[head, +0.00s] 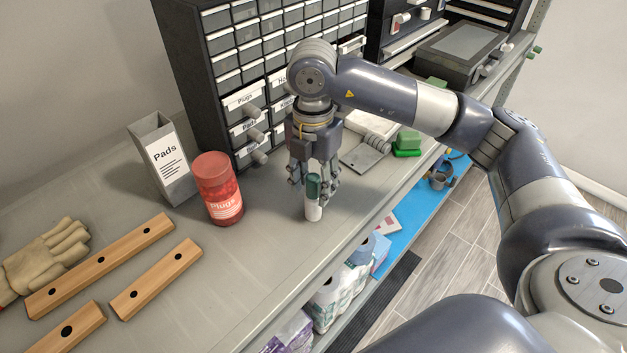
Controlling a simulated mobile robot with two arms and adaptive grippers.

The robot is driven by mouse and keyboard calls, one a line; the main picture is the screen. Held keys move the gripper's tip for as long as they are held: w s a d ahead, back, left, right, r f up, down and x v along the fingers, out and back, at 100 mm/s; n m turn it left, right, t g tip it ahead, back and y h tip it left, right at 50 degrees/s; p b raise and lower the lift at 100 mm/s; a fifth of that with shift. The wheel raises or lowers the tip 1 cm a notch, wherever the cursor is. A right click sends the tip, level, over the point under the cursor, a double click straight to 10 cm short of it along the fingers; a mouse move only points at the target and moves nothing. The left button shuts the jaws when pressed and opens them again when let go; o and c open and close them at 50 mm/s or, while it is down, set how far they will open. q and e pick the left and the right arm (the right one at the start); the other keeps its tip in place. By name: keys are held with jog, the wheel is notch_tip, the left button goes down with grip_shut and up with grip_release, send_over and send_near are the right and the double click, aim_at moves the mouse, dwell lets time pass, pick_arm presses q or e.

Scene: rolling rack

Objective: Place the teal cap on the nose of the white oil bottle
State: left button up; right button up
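The white oil bottle (313,213) stands upright on the grey bench top, near its front edge. The teal cap (314,186) shows directly above the white part, in line with it; how fully it is seated cannot be made out. My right gripper (314,190) points down over the bottle, with its fingers spread on either side of the teal cap. The fingers look apart from the cap, with small gaps showing. The bottle's nose is hidden. My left gripper is not in view.
A red Plugs jar (218,190) and a grey Pads holder (163,160) stand left of the bottle. Wooden bars (157,279) and a glove (45,262) lie further left. A drawer cabinet (240,75) stands behind. Green blocks (407,142) lie to the right.

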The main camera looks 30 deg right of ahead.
aim_at(313, 176)
jog(key=shift+r, duration=0.4)
notch_tip(313, 176, up, 5)
jog(key=shift+b, duration=0.7)
notch_tip(313, 176, up, 7)
jog(key=shift+f, duration=0.15)
